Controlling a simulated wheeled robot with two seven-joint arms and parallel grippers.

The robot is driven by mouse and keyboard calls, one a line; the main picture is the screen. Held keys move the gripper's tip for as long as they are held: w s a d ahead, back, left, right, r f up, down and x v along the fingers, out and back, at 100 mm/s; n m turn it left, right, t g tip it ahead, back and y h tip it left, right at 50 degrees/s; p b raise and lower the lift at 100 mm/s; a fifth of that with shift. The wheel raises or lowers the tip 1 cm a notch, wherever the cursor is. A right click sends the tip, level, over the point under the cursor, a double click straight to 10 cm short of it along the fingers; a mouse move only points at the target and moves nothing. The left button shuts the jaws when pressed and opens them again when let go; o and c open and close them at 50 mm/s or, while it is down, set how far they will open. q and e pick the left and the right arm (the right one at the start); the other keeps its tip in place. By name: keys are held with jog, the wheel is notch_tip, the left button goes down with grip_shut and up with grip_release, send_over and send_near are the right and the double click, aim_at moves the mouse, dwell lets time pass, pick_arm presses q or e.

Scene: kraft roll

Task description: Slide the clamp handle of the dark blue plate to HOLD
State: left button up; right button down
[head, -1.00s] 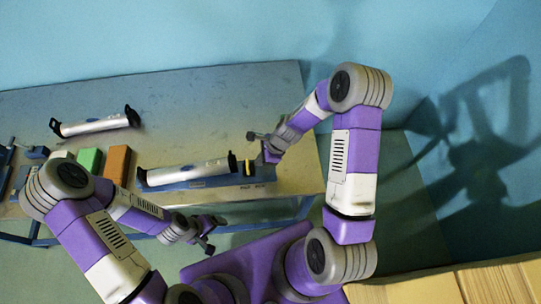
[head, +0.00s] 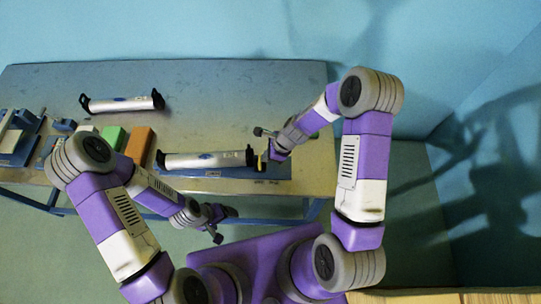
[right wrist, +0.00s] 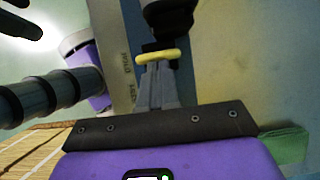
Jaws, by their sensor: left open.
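The dark blue plate (head: 225,172) lies near the table's front edge with a silver roll (head: 207,160) along it. Its yellow clamp handle (head: 262,162) stands at the roll's right end, and shows in the right wrist view (right wrist: 157,56). HOLD is the left label (head: 259,181), FREE the right one. My right gripper (right wrist: 158,72) comes from the right; its fingers are together, their tips at the handle's near side. The handle lies across the tips, not between them; contact is hard to tell. My left gripper (head: 225,222) is open and empty, before the table's front edge.
A second silver roll on its holder (head: 122,103) lies at the back left. Green (head: 113,138) and orange (head: 138,145) blocks stand left of the plate, with blue fixtures (head: 20,145) at the far left. The table's back right is clear.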

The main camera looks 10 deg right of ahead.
jog(key=shift+a, duration=0.25)
jog(key=shift+s+d+f, duration=0.1)
jog(key=shift+d+f, duration=0.1)
jog(key=shift+d, duration=0.35)
jog(key=d, duration=0.2)
jog(key=s+d+b, duration=0.1)
jog(key=shift+d+f, duration=0.15)
jog(key=shift+f, duration=0.2)
jog(key=p+v, duration=0.1)
jog(key=v, duration=0.9)
jog(key=shift+r+p, duration=0.15)
jog(key=shift+p, duration=0.15)
jog(key=shift+w, duration=0.1)
